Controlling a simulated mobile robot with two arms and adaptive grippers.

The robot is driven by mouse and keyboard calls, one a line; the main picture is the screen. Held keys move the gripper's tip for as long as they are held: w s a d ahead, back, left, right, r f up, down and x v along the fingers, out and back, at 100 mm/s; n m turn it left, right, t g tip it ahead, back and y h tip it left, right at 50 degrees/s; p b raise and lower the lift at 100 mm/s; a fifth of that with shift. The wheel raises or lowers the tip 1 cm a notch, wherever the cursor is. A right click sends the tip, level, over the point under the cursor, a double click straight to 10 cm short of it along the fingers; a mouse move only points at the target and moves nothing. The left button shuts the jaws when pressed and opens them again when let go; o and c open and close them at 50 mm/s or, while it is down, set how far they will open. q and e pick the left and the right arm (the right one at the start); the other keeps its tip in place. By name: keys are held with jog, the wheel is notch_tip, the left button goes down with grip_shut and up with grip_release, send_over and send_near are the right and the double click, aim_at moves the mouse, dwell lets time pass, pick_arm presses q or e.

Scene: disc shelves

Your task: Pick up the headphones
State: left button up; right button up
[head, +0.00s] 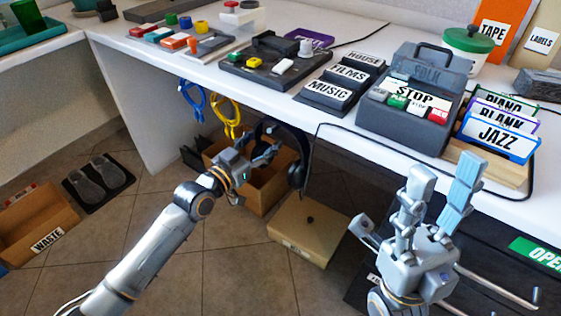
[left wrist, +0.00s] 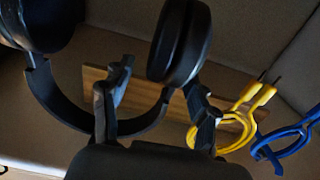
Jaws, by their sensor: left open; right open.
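The black headphones (head: 298,172) hang below the front edge of the white counter, beside the yellow cable. My left gripper (head: 258,152) is open, close to their left side, and partly covers them. In the left wrist view, the headband (left wrist: 62,108) curves behind the left finger of the gripper (left wrist: 154,80). One ear cup (left wrist: 180,42) is just beyond the fingers, and the other is at the upper left. Whether the fingers touch the headphones is unclear. My right gripper (head: 445,178) is open and empty in front of the counter, at the right.
A yellow cable (head: 227,116) and a blue cable (head: 193,104) hang left of the headphones. A cardboard box (head: 264,190) and a beige box (head: 308,232) stand below.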

pick_arm(q)
grip_shut()
jog(key=shift+r, duration=0.2)
